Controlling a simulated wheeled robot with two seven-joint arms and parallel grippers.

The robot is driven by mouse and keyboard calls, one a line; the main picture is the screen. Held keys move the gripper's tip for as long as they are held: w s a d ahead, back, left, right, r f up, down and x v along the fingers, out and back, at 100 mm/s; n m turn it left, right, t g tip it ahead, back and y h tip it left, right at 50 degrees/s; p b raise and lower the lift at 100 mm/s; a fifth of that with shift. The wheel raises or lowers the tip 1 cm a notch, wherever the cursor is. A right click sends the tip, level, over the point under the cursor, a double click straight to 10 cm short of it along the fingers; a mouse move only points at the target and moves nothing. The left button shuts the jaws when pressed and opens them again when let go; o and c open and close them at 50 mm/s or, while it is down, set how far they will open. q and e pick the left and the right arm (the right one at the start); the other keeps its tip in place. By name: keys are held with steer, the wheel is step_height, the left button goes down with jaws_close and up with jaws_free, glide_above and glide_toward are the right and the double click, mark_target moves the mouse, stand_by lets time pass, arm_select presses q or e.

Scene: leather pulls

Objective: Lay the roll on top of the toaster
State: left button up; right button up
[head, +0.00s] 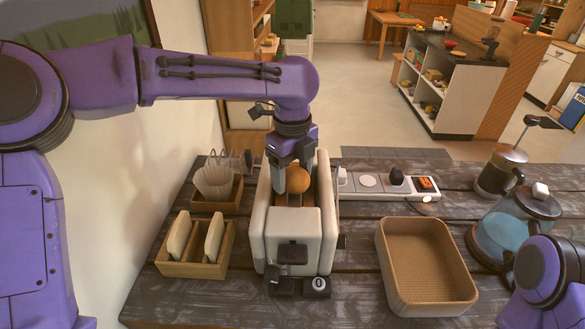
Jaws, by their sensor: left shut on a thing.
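The toaster (292,226) is a cream appliance on the dark wooden table, with a dark lever and knob on its near end. The roll (299,180) is round and golden brown. My left gripper (298,178) points down over the toaster's middle and is shut on the roll, between the toaster's two raised long sides. The gripper hides part of the roll, and I cannot tell whether the roll touches the toaster. Part of my right arm shows at the lower right; its gripper is out of view.
A wooden rack (197,268) with two bread slices and a holder with paper filters (213,183) stand left. A power strip (385,184) lies behind right. An empty tan tray (423,300), a kettle (506,232) and a French press (498,175) stand right.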

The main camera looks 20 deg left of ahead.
mark_target(294, 167)
arm_select(q)
steer(key=shift+w+f, duration=0.25)
steer(key=shift+w, duration=0.1)
steer(key=o, duration=0.8)
steer(key=shift+w+d, duration=0.1)
steer(key=shift+s+r, duration=0.15)
steer(key=shift+s, duration=0.1)
step_height(294, 167, up, 12)
steer(key=shift+w+b, duration=0.1)
steer(key=shift+b, duration=0.4)
